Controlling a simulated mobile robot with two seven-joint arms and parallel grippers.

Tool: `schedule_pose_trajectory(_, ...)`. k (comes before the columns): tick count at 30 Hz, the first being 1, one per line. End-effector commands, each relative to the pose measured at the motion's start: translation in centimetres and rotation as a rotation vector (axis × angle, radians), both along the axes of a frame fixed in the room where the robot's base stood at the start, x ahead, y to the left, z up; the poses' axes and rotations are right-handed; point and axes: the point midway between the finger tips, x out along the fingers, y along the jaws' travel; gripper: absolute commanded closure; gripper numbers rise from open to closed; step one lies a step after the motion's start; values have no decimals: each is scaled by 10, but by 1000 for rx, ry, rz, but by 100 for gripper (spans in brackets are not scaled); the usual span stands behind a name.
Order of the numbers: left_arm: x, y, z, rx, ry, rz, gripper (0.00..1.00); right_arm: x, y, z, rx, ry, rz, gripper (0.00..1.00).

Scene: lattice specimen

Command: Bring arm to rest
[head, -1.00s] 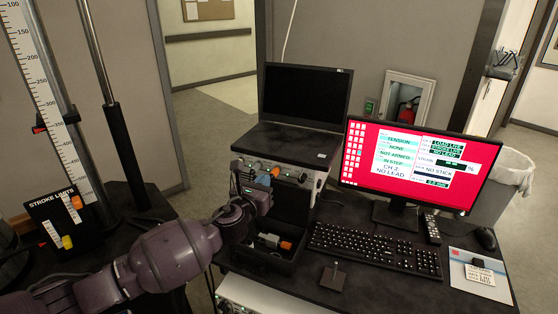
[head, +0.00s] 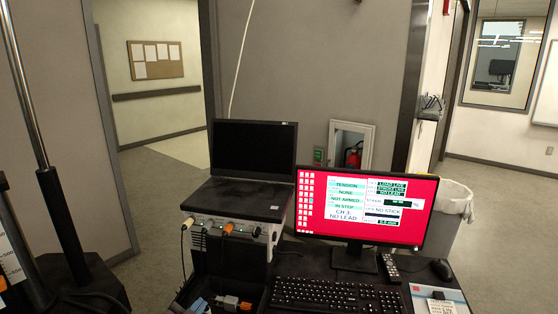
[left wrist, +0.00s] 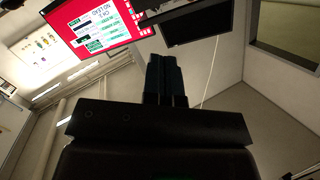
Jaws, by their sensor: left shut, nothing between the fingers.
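My left gripper (left wrist: 165,80) shows in the left wrist view as two dark fingers side by side, pressed together with nothing between them. It is clear of any surface there, with the monitor and the dark laptop screen beyond it, both turned over in that view. In the head view I cannot make out my left arm for certain. My right gripper is in neither view.
The desk holds a laptop (head: 252,150) on an instrument box (head: 225,232) with plugs, a red-screened monitor (head: 362,207), a keyboard (head: 335,296) and an open dark case with an orange-ended connector (head: 237,304). A bin (head: 447,225) stands behind. Open floor lies at the back left.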

Motion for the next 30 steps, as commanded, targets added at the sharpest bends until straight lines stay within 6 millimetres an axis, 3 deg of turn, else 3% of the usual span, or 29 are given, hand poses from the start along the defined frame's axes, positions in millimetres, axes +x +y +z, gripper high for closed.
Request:
schedule_pose_trajectory(1,-17,8,-16,-77,45,34,100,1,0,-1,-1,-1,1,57)
schedule_pose_trajectory(6,-69,38,-61,-270,165,150,100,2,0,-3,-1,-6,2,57)
schedule_pose_trajectory(12,-142,74,-114,-359,291,296,100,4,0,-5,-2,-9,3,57)
schedule_pose_trajectory(18,-207,93,-159,-377,403,404,100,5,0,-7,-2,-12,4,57)
schedule_pose_trajectory(24,-236,96,-175,-375,453,433,100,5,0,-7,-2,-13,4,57)
schedule_pose_trajectory(30,-237,96,-176,-374,456,433,100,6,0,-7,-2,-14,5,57)
